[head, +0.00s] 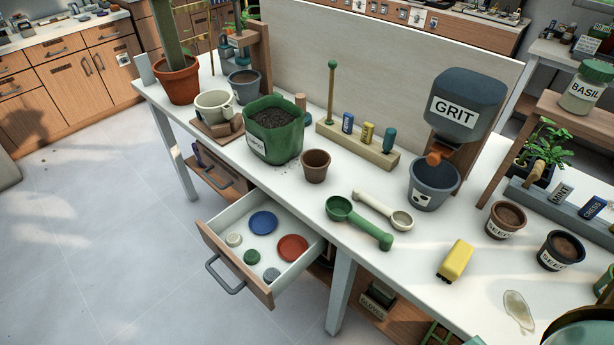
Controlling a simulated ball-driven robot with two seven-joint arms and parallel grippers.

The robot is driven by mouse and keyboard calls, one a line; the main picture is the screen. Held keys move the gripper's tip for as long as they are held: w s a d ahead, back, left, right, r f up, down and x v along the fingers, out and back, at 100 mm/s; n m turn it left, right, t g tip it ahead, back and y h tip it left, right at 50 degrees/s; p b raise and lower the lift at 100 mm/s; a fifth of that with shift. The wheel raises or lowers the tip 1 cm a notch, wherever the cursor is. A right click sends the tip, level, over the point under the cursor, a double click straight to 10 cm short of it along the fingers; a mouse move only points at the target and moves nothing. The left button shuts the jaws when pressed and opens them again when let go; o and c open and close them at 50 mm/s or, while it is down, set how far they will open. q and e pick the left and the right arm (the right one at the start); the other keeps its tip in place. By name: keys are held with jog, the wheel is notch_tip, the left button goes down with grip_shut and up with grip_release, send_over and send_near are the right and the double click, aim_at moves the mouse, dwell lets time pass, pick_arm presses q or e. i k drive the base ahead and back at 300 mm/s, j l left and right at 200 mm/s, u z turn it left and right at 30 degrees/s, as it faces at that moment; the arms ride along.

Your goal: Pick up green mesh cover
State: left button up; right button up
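A small round green piece (251,257) lies in the open drawer (225,266) under the front edge of the workbench. It may be the green mesh cover, but a mesh surface is too small to make out. A pale small round piece (234,239) and a blue-grey one (271,275) lie near it. Neither of my grippers shows in the head view.
The drawer sticks out over open floor. On the bench (300,205) stand a green soil bag (273,140), a small brown pot (315,165), a green scoop (358,222), a cream scoop (382,209), a yellow block (455,260) and the grit dispenser (462,110). Seed pots stand at right.

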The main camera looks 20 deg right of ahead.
aim_at(251, 257)
jog(key=k+z, duration=0.4)
jog(key=k+l+z, duration=0.15)
jog(key=z, duration=0.2)
jog(key=k+z, duration=0.1)
jog(key=z, duration=2.9)
jog(key=k+j+z, duration=0.25)
jog(key=k+j, duration=0.2)
jog(key=k+j+z, duration=0.25)
jog(key=k, duration=0.25)
jog(key=k+j+z, duration=0.25)
jog(key=k, duration=0.25)
jog(key=j, duration=0.1)
